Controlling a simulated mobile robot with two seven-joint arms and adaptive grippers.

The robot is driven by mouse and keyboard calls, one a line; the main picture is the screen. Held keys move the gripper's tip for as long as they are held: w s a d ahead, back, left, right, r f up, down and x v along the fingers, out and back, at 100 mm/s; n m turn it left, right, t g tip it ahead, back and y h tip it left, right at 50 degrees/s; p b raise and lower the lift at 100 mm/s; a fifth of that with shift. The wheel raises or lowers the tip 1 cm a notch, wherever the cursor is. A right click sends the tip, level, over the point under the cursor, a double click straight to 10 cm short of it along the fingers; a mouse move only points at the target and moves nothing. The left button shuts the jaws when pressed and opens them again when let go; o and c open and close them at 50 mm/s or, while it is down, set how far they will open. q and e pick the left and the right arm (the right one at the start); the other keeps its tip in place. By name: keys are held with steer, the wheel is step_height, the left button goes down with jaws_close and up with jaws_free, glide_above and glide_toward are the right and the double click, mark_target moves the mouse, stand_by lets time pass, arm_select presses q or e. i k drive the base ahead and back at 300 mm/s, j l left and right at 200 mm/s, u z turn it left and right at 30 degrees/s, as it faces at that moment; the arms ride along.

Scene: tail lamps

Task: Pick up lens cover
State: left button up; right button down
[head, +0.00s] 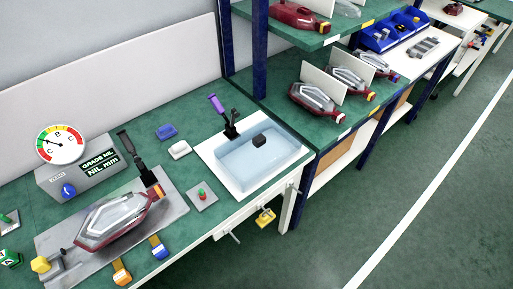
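A tail lamp with a dark red housing (150,207) lies on a grey fixture plate (55,243) on the green bench. A clear, faceted lens cover (112,214) lies over the housing; I cannot tell whether it is fastened. A clear piece (347,8) on the upper shelf at the top may be another lens cover, cut off by the frame. Several lamps with clear lenses, such as this one (313,97), stand between white dividers on the rack. Neither of my grippers is in view.
A grey gauge box (78,172) with a dial stands behind the fixture. A black upright lever (126,143) rises beside the lamp. A water basin (250,165) is set in the bench to the right. Yellow and blue clamps (159,247) line the front edge. Open floor lies at right.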

mark_target(248, 157)
steer(key=l+u, duration=0.1)
steer(key=u, duration=0.3)
steer(key=l+u, duration=0.1)
steer(key=u, duration=0.25)
steer(key=l+u, duration=0.1)
steer(key=u, duration=0.3)
steer(key=l+u, duration=0.15)
steer(key=u, duration=0.2)
steer(key=k+l+u, duration=0.2)
steer(key=l, duration=0.25)
steer(key=l+u, duration=0.2)
steer(key=l, duration=0.25)
steer(key=k+l+u, duration=0.15)
steer(key=l, duration=0.3)
steer(key=k+l+u, duration=0.4)
steer(key=l, duration=0.35)
steer(key=k+l, duration=0.1)
steer(key=l, duration=0.25)
steer(key=i, duration=0.3)
